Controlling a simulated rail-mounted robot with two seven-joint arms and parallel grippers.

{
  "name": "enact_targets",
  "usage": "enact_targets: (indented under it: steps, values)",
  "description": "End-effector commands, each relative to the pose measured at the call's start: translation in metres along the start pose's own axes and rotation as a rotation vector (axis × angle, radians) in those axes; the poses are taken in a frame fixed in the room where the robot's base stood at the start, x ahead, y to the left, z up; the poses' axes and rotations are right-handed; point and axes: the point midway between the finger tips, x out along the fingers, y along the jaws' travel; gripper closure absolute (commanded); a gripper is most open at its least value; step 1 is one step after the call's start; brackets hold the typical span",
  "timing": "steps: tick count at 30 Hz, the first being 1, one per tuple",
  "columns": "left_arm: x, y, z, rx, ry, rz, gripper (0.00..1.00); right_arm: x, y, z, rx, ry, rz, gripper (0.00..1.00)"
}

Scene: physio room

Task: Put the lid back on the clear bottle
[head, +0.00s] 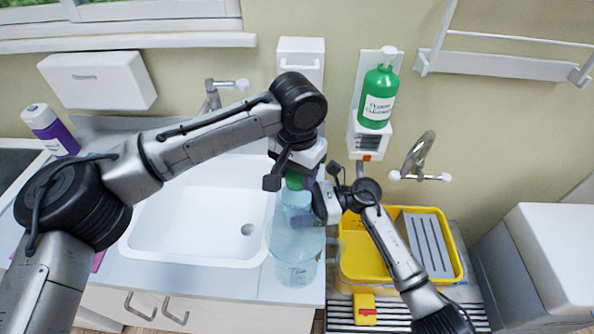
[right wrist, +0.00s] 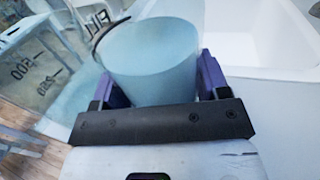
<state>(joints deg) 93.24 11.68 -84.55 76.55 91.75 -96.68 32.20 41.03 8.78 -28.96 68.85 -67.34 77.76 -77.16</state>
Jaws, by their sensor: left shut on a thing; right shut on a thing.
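The clear bottle (head: 297,270) is bluish and see-through, upright at the counter's front edge right of the sink. My right gripper (head: 322,205) is shut on its upper part. In the right wrist view the purple fingers (right wrist: 160,85) lie either side of a pale blue cylinder of the bottle (right wrist: 150,60), and printed marks show at left. My left gripper (head: 300,176) comes down from above, shut on the green lid (head: 293,181). The lid is partly hidden by the gripper. It appears directly above the bottle's mouth; I cannot tell whether they touch.
A white sink (head: 190,225) lies left of the bottle. A yellow tub (head: 350,270) stands right on a ribbed drainer. A green pump bottle (head: 377,95) hangs on the wall behind. A purple bottle (head: 50,130) stands at far left.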

Motion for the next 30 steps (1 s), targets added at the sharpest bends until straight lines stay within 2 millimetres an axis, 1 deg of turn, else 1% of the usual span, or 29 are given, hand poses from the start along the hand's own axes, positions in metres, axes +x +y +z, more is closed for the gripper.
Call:
enact_targets:
  steps: [3,6,10,11,18,19,26,30]
  values:
    - [0.0011,0.0003,0.0000,0.187,-0.001,0.003,0.80,0.0001,0.0001,0.0001,0.000,0.000,0.001,0.98]
    - [0.0007,0.0000,0.0000,0.320,0.000,0.002,0.80,0.0001,0.0001,0.0002,-0.001,0.000,0.001,0.98]
    - [0.0001,-0.0004,0.0000,0.307,0.000,0.000,0.80,0.0001,0.0001,0.0001,-0.001,0.000,0.001,0.98]
    - [0.0001,-0.0004,0.0000,0.307,0.000,0.000,0.50,0.0001,0.0001,0.0001,-0.001,0.000,0.001,0.98]
    - [0.0001,-0.0003,0.0000,0.305,0.000,0.000,0.27,0.0001,0.0001,0.0001,0.000,0.000,0.001,0.98]
    - [0.0001,-0.0003,0.0000,0.305,0.000,0.000,0.26,0.0001,0.0001,0.0001,0.000,0.000,0.001,0.98]
    - [-0.0003,-0.0002,0.0000,0.305,0.000,0.000,0.26,0.0001,0.0001,0.0001,0.000,0.000,0.001,0.98]
    - [-0.0060,-0.0001,-0.0003,0.304,0.001,0.000,0.26,0.0001,0.0001,0.0002,0.000,0.000,0.001,0.98]
